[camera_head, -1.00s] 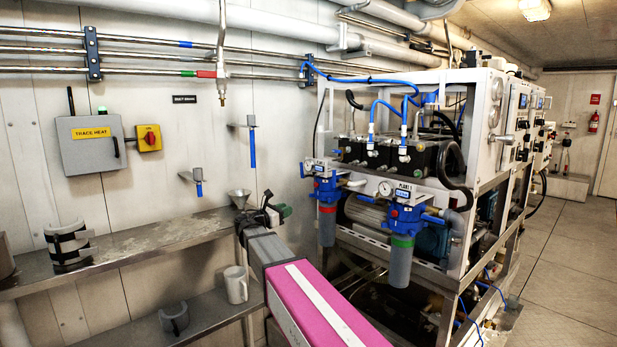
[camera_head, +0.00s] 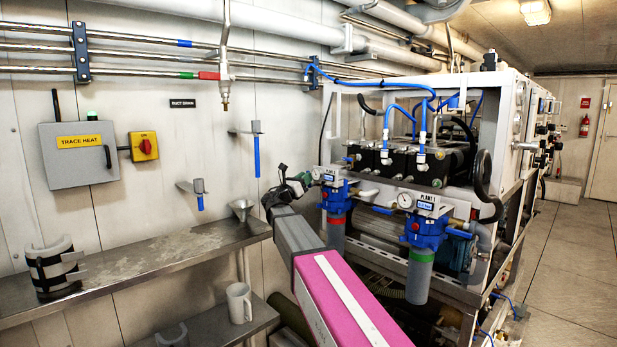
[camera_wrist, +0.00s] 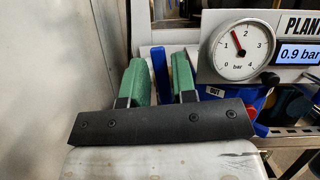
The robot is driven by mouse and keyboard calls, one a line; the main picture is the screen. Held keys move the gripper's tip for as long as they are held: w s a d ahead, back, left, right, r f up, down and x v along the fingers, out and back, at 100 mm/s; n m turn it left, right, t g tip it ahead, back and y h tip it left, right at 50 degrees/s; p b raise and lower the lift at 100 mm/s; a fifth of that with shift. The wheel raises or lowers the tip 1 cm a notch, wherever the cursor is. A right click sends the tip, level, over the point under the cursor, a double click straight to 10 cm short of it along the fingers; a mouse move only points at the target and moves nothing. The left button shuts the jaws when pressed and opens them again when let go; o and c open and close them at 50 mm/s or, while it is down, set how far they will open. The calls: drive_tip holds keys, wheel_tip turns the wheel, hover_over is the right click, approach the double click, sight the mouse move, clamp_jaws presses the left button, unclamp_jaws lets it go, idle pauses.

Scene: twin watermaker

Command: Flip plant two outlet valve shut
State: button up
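The left filter unit (camera_head: 336,198), blue with a red band, hangs at the front of the machine rack. In the wrist view its dial gauge (camera_wrist: 240,48) and a cut-off PLANT label (camera_wrist: 303,27) with a 0.9 bar display (camera_wrist: 298,54) show; the number is out of frame. An OUT tag (camera_wrist: 215,91) sits below the gauge. A blue upright valve handle (camera_wrist: 159,75) shows between and beyond my green fingers. My gripper (camera_wrist: 160,72) is open, with a gap between the fingers; I cannot tell whether either touches the handle. In the head view my gripper (camera_head: 302,181) hides the unit's left side.
The PLANT 1 unit (camera_head: 420,235), with a green band, stands to the right. A steel shelf (camera_head: 160,255) runs along the left wall, with a funnel (camera_head: 241,208) at its end. A mug (camera_head: 239,302) stands on the lower shelf. The right floor is clear.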

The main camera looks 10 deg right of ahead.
drive_tip(key=shift+x, duration=1.1)
clamp_jaws()
drive_tip(key=shift+s+d+m+g+h, duration=0.15)
drive_tip(key=shift+m+g+h, duration=0.15)
drive_tip(key=shift+m, duration=0.3)
drive_tip(key=shift+s+m+g+h, duration=0.2)
drive_tip(key=shift+m+g, duration=0.1)
drive_tip(key=shift+m, duration=0.3)
unclamp_jaws()
drive_tip(key=v, duration=1)
drive_tip(key=shift+s+a+f, duration=0.15)
drive_tip(key=shift+s+a, duration=0.05)
drive_tip(key=shift+a, duration=0.15)
